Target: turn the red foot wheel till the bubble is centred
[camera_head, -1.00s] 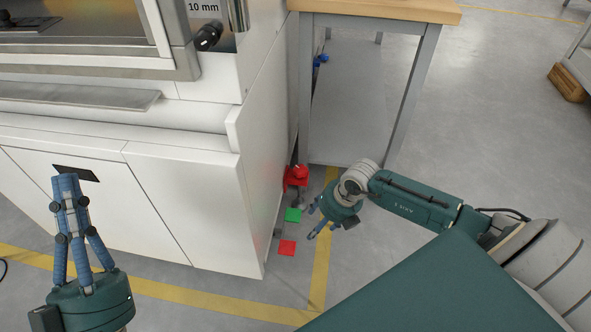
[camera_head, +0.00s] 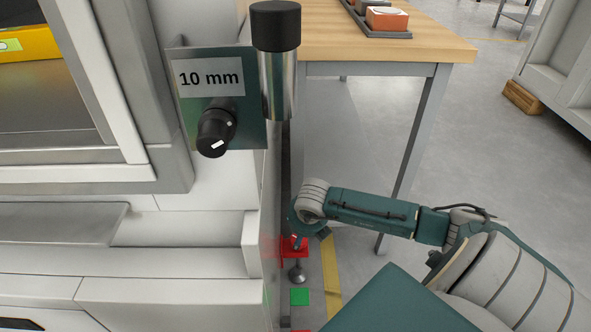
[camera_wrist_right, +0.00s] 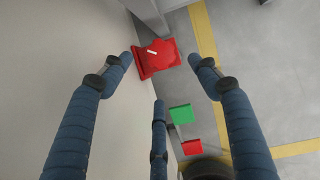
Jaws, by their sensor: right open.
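The red foot wheel (camera_wrist_right: 158,57) has a white mark on top and sits low beside the white cabinet wall. It also shows in the head view (camera_head: 291,250), partly behind my right gripper. My right gripper (camera_wrist_right: 160,73) is open, with fingertips spread on either side of the wheel and a third finger below it in the wrist view. I cannot tell whether any finger touches it. In the head view the right gripper (camera_head: 302,226) is largely hidden by its wrist. A yellow item with a green patch (camera_head: 10,45) shows at the upper left; no bubble can be made out. My left gripper is out of view.
A green square (camera_head: 299,297) lies on the floor near the wheel, with a red square (camera_wrist_right: 193,147) beyond it. The cabinet wall (camera_wrist_right: 60,60) is close on the left. A wooden-topped table (camera_head: 400,45) stands behind. A knob (camera_head: 215,130) sits under a "10 mm" label.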

